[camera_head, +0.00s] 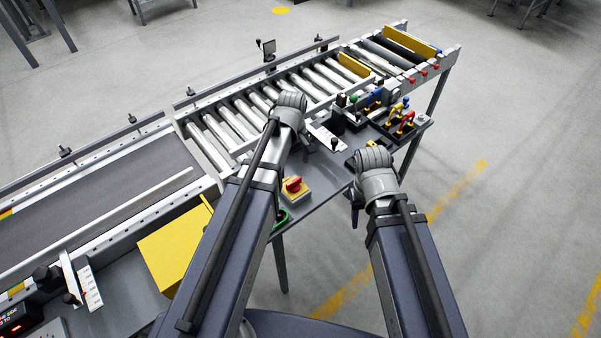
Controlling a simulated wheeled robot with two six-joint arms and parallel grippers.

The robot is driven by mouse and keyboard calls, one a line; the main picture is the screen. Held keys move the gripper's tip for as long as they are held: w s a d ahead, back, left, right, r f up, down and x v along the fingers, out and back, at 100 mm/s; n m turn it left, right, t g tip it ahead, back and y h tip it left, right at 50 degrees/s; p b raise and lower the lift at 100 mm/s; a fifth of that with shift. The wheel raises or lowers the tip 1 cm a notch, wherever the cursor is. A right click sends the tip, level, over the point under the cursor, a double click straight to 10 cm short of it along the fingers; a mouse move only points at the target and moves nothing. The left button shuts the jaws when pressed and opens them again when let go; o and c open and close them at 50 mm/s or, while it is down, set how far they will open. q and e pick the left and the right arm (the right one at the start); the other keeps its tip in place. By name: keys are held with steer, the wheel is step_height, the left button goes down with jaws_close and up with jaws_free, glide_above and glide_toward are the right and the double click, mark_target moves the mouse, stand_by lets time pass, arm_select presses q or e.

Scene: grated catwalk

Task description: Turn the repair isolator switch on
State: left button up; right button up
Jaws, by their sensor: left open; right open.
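A red rotary switch handle (294,185) sits on a small yellow and grey box on the grey side table (322,192); I take it to be the repair isolator. Its position marks are too small to read. My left gripper (290,104) is beyond the switch, over the roller conveyor side; its fingers are mostly hidden by my own wrist. My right gripper (355,192) is to the right of the switch near the table's front edge, apart from it. Its dark fingers point downward and are partly hidden by my wrist. Neither gripper touches the switch.
A green ring-shaped part (281,217) is partly hidden by my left arm. A labelled white plate (326,137) with a black knob lies between my wrists. A tray (416,126) of coloured padlock-like items is at right. The roller conveyor (238,118) runs behind; a yellow box (172,247) stands left.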

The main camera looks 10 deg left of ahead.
mark_target(294, 181)
arm_select(q)
steer(key=shift+s+f, duration=0.1)
steer(key=shift+s, duration=0.05)
step_height(294, 181, down, 8)
steer(key=b, duration=0.8)
steer(key=shift+r, duration=0.2)
steer(key=c, duration=1.3)
